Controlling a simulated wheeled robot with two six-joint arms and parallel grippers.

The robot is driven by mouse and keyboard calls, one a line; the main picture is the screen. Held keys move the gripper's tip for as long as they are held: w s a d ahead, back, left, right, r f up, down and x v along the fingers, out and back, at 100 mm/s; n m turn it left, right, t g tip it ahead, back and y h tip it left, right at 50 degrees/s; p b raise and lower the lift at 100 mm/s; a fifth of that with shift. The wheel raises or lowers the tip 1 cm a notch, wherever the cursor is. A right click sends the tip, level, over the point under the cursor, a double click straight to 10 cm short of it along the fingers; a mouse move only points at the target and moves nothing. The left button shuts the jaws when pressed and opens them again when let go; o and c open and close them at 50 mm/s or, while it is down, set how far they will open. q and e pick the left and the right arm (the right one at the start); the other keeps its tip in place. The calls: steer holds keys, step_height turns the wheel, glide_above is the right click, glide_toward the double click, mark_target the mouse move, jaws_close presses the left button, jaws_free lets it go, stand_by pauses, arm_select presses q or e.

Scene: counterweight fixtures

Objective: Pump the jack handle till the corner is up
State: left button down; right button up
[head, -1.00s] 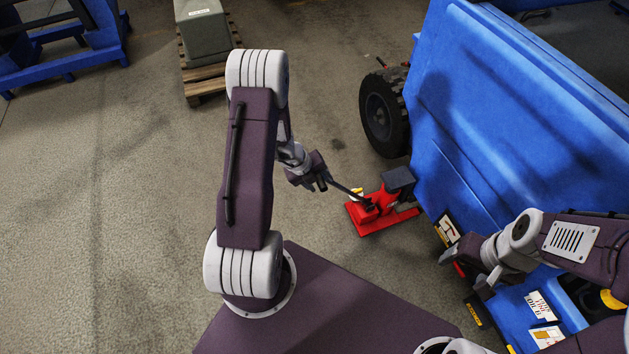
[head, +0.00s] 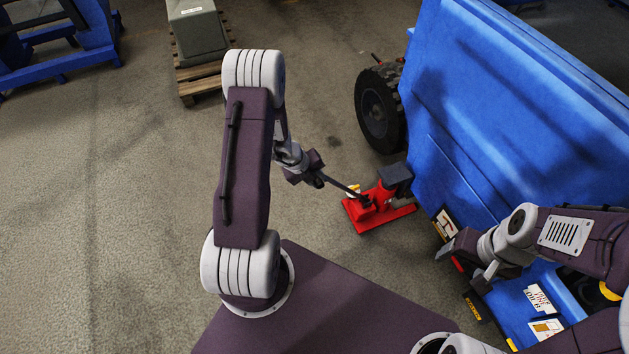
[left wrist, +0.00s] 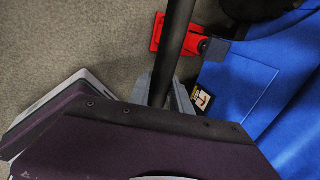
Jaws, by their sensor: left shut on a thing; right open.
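The red jack (head: 372,212) stands on the floor beside the near lower corner of the blue machine (head: 500,130), with its dark head block (head: 396,174) against the blue side. Its dark handle (head: 343,187) slopes up to the left. My left gripper (head: 318,180) is shut on the handle near its upper end. In the left wrist view the handle (left wrist: 176,45) runs between the fingers (left wrist: 160,92) toward the jack (left wrist: 157,33). My right gripper (head: 464,266) is open and empty over the machine's near end. I cannot tell how high the corner is lifted.
A black wheel (head: 380,108) of the machine stands just behind the jack. A grey block (head: 196,32) on a wooden pallet (head: 200,84) is at the back, and a blue frame (head: 60,45) at the back left. The floor to the left is clear.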

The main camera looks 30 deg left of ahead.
arm_select(q)
steer(key=s+a+f+t+h+b, duration=0.1)
steer(key=s+a+f+b, duration=0.3)
steer(key=b, duration=0.3)
arm_select(e)
step_height(320, 180, down, 8)
arm_select(q)
steer(key=shift+g+y, duration=0.3)
steer(key=shift+g, duration=0.1)
steer(key=w+d+r+p, duration=0.1)
steer(key=d+r+p, duration=0.1)
steer(key=p, duration=0.2)
steer(key=w+d+r+p, duration=0.1)
steer(key=w+p, duration=0.1)
steer(key=p, duration=0.1)
steer(key=shift+w+d+r+p, duration=0.15)
steer(key=shift+d+r+p, duration=0.25)
steer(key=shift+f+b, duration=0.3)
steer(key=shift+f, duration=0.05)
steer(key=c, duration=1.2)
jaws_free()
steer(key=shift+o, duration=1)
steer(key=shift+w, duration=0.15)
arm_select(e)
step_height(320, 180, up, 8)
steer(key=shift+f, duration=0.25)
